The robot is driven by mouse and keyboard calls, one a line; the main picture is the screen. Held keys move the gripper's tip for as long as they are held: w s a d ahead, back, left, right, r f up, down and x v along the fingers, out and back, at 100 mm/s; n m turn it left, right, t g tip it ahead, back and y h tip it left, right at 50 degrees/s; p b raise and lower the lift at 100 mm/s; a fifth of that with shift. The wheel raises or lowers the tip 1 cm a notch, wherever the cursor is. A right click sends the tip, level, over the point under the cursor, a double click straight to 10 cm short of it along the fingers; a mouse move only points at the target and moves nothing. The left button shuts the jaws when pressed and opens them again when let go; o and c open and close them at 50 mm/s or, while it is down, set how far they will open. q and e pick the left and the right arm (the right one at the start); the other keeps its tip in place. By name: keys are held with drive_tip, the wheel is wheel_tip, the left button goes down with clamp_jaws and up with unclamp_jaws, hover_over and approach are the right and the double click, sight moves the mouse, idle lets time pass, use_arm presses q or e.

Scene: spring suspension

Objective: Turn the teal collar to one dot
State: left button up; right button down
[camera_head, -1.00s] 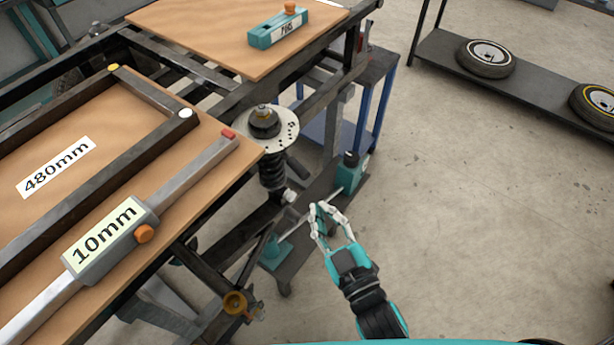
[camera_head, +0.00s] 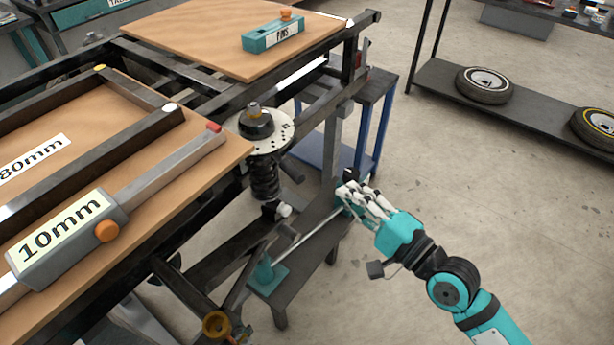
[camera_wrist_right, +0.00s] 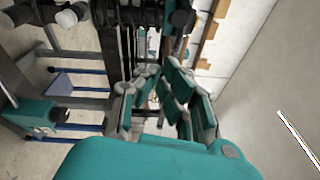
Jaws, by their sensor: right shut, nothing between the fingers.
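The spring strut (camera_head: 265,178) stands upright beside the frame in the head view, with a pale perforated disc (camera_head: 280,132) and a dark cap at its top. I cannot make out a teal collar on the strut; its lower part is dark and partly hidden. My right gripper (camera_head: 352,200) is shut and empty, to the right of the strut and apart from it. It also shows in the wrist view (camera_wrist_right: 155,105), below dark upright parts that I cannot identify surely. My left gripper is not in view.
A wooden board with a 10mm gauge (camera_head: 75,235) lies at left. A teal PINS box (camera_head: 273,35) sits on the board behind. A teal block (camera_head: 268,277) with a rod stands on the low dark bench. Tyres (camera_head: 484,85) lie on a rack. Floor at right is clear.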

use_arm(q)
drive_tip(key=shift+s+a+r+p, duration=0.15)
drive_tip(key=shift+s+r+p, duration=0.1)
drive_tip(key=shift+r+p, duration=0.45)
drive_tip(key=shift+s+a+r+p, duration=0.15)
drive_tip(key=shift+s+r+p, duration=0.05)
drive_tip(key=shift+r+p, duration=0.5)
use_arm(e)
drive_tip(key=w+a+r, duration=0.1)
drive_tip(key=w+a, duration=0.2)
drive_tip(key=a, duration=0.4)
drive_tip(key=shift+w+a, duration=0.4)
drive_tip(key=shift+r, duration=0.15)
